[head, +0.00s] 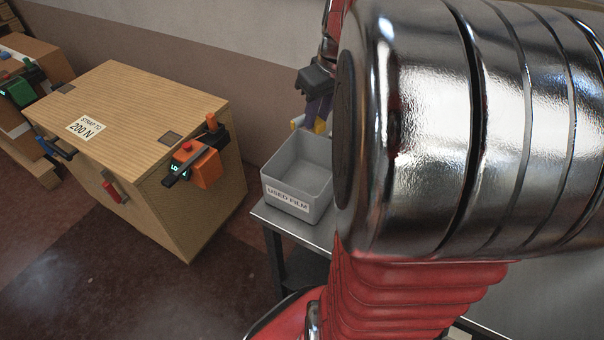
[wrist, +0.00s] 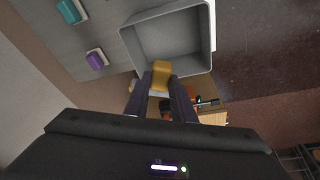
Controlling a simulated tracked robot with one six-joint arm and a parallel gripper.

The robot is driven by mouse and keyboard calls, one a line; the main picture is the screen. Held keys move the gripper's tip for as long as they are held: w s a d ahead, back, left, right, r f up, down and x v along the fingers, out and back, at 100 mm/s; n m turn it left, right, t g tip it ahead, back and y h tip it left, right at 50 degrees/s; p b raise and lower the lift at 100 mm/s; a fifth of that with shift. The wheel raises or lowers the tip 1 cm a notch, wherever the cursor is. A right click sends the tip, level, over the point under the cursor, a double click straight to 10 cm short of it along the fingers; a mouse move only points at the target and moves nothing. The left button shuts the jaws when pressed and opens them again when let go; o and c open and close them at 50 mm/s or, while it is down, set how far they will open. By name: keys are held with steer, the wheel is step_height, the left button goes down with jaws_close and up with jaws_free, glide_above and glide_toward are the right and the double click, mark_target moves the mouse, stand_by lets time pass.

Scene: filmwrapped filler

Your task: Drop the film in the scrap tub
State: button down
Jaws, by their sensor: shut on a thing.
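My gripper (wrist: 160,88) is shut on a small yellow-orange piece (wrist: 161,70), which I take to be the film. The piece sticks out past the fingertips and overlaps the near rim of the grey scrap tub (wrist: 209,35) in the wrist view. In the head view the tub (head: 288,199) bears a "USED FILM" label and its visible inside looks empty. My gripper (head: 318,108) shows there behind the tub's far edge, with a bit of yellow (head: 320,126) below it. Its height over the rim is hard to tell. My arm hides the tub's right side.
The tub stands on a grey metal table (head: 262,212). Teal (wrist: 68,11) and purple (wrist: 96,60) blocks lie on it beside the tub. A large wooden crate (head: 140,110) with an orange strap tool (head: 203,167) stands left of the table. A wall runs behind.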

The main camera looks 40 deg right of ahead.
steer(key=shift+f, duration=0.1)
stand_by(0.3)
steer(key=shift+f, duration=2.9)
steer(key=c, duration=1.4)
jaws_free()
steer(key=shift+c, duration=0.2)
steer(key=shift+r, duration=0.1)
steer(key=v, duration=1.3)
steer(key=shift+s+r, duration=0.15)
steer(key=shift+r, duration=0.1)
